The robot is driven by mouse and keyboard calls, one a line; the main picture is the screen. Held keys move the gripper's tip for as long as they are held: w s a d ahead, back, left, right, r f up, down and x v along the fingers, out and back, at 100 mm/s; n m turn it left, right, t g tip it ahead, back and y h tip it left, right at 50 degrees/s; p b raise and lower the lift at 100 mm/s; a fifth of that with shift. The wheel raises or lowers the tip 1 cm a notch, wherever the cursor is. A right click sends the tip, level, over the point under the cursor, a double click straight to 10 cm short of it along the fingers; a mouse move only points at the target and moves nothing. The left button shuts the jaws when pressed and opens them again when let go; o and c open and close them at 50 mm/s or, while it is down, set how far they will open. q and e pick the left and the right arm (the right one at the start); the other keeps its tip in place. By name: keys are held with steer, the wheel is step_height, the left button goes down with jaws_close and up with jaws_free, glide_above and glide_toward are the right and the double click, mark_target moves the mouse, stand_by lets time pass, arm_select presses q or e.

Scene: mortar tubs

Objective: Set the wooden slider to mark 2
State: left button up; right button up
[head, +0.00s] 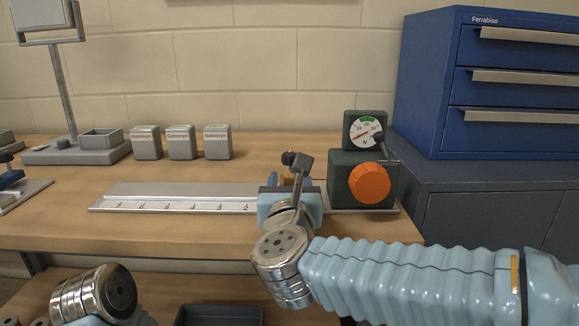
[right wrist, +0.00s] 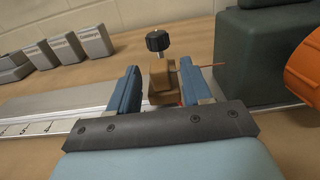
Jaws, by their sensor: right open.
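The wooden slider (right wrist: 160,82) is a small brown block with a black knob (right wrist: 158,41) on top. It stands between the two blue fingers of my open right gripper (right wrist: 160,74), with a gap visible at least on the left. In the head view my right gripper (head: 290,203) is at the right end of the rail and hides the block; the slider's black knob (head: 288,158) shows above it. The pale rail with a marked scale (head: 175,206) runs left from there; its numbers are too small to read surely. My left gripper is out of view; only its wrist shows at lower left.
A dark green box (head: 350,185) with an orange knob (head: 369,183) and a dial gauge (head: 365,131) stands just right of the gripper. Several grey canisters (head: 181,143) stand behind the rail. A blue drawer cabinet (head: 500,85) is at right. The table before the rail is clear.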

mark_target(289, 173)
steer(key=shift+w+p, duration=0.35)
steer(key=shift+w, duration=1.95)
jaws_close()
